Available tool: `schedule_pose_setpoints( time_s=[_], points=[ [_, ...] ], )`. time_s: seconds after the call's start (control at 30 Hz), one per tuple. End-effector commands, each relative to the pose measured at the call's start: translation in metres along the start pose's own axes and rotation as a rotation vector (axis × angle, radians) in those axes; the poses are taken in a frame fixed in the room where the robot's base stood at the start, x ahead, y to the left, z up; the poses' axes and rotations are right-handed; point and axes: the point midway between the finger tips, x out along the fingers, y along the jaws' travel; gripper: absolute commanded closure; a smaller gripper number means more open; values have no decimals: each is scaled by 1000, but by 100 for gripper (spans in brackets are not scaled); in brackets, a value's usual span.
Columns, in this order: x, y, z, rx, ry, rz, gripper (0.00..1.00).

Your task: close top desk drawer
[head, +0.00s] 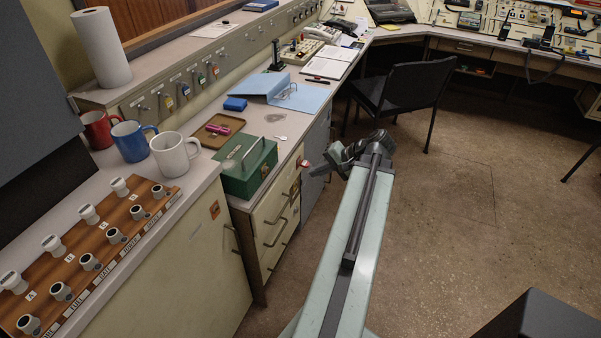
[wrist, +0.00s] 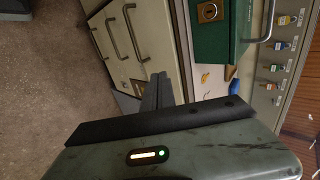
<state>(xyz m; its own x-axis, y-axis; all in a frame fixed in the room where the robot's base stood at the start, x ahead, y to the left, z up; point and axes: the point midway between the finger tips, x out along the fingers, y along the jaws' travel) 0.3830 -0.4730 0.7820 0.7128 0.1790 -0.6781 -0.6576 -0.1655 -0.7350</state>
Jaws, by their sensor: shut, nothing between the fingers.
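The cream desk drawer unit stands under the green metal box. Its top drawer (head: 276,201) is the uppermost front below the desk edge, with a metal bar handle. I cannot tell clearly how far it stands out. In the wrist view the drawer fronts appear turned sideways, with the top drawer (wrist: 148,28) closest to the green box. My gripper (head: 314,171) is shut and empty, out to the right of the drawer unit in the head view. Its dark fingers (wrist: 157,85) point toward the drawer fronts in the wrist view. Contact with the drawer cannot be made out.
The green box (head: 247,172) sits on the desk above the drawers; its brass lock shows in the wrist view. Mugs (head: 175,155), a brown tray (head: 217,132) and a blue binder (head: 285,92) are on the desktop. A black chair (head: 402,90) stands beyond my arm.

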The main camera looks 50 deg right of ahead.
Motion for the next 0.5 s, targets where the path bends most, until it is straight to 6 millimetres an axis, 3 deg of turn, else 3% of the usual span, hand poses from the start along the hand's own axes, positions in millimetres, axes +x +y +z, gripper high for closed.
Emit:
schedule_pose_setpoints(
  time_s=[0.4, 0.5],
  points=[
    [94, 7, 0, -2, -2, 1, 100],
    [102, -11, 0, -2, -2, 1, 100]
  ],
)
